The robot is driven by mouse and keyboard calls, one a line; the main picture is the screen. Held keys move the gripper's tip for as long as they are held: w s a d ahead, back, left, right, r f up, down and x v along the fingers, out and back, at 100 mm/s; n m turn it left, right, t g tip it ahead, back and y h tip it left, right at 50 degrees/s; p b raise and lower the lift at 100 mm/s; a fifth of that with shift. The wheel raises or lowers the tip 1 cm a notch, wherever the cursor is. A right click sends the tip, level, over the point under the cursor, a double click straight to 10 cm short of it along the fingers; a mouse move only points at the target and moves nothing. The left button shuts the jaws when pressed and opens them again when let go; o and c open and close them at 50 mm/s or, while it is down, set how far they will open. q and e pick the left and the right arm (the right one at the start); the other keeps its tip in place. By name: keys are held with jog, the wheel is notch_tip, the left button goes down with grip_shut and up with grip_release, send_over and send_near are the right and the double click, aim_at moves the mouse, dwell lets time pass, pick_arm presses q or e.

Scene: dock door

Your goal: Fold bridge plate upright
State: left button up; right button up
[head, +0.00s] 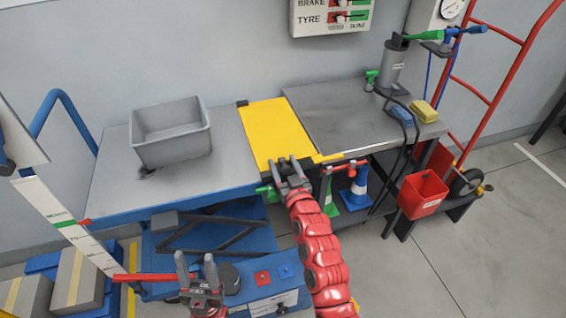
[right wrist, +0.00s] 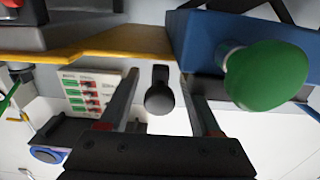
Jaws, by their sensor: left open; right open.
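The yellow bridge plate (head: 272,130) lies flat between the grey lift table top and the grey bench top in the head view. Its edge (right wrist: 130,42) crosses the top of the right wrist view. My right gripper (head: 289,167) is at the plate's front edge, open. In the right wrist view, a dark rounded knob (right wrist: 160,97) shows between the spread fingers of the right gripper (right wrist: 160,76); contact cannot be told. My left gripper (head: 196,266) is open and empty, low in front of the blue lift table (head: 120,213).
A grey bin (head: 172,135) stands on the lift table. A pump (head: 392,65) and a yellow sponge (head: 424,111) are on the bench (head: 335,120). A green knob (right wrist: 262,75) is close beside my right fingers. A red bucket (head: 422,194) hangs at right.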

jog(key=shift+w, duration=0.25)
grip_shut()
dwell(1.4)
